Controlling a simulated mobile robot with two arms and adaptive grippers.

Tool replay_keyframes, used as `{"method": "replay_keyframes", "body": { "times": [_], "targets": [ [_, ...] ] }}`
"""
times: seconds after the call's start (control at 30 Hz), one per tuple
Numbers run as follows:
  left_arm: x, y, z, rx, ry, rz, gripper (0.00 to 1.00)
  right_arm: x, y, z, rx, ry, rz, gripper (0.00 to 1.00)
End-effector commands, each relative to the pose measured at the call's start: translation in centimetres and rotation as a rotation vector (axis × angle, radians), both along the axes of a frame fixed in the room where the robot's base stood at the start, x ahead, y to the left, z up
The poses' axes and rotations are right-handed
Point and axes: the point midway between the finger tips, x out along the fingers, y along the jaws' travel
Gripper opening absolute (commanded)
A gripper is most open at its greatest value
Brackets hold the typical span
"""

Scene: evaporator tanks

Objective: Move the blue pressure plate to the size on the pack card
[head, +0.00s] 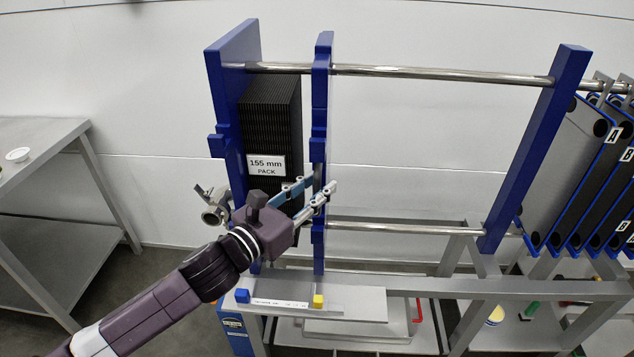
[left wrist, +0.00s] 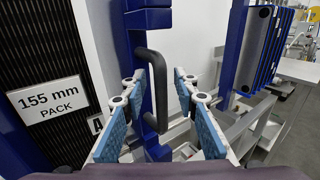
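The blue pressure plate (head: 320,100) stands upright on the rails, just right of the dark plate pack (head: 268,110). The pack card (head: 266,166) on it reads "155 mm PACK"; it also shows in the left wrist view (left wrist: 48,101). My left gripper (head: 318,188) is in front of the pressure plate with its fingers apart. In the left wrist view, the plate's black handle (left wrist: 158,90) appears between the two blue-padded fingers; I cannot tell whether they touch it. My right gripper is not in view.
A blue end plate (head: 232,120) stands left of the pack. Steel rails (head: 440,72) run right to a blue post (head: 540,150), with free length between. A scale strip (head: 280,303) with a blue block (head: 242,296) and yellow block (head: 318,300) lies below. Lettered plates (head: 575,170) hang right.

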Motion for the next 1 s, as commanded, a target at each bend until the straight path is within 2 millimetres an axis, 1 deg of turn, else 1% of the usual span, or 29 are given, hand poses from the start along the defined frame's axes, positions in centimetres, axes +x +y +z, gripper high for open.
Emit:
{"method": "replay_keyframes", "body": {
  "times": [0.1,0.33,0.37,0.6,1.0],
  "targets": [
    [0.34,-0.26,-0.02,0.001,0.001,0.0,0.28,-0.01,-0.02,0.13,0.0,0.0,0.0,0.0],
    [0.37,-0.28,-0.07,0.001,0.001,0.0,0.28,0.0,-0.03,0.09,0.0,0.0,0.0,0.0],
    [0.36,-0.28,-0.06,0.001,0.001,0.0,0.25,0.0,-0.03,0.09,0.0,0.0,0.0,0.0],
    [0.36,-0.25,-0.07,0.001,0.001,0.0,0.0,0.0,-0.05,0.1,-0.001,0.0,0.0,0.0],
    [0.37,-0.14,0.0,0.001,0.002,0.001,0.0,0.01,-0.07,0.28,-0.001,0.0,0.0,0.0]
  ]
}}
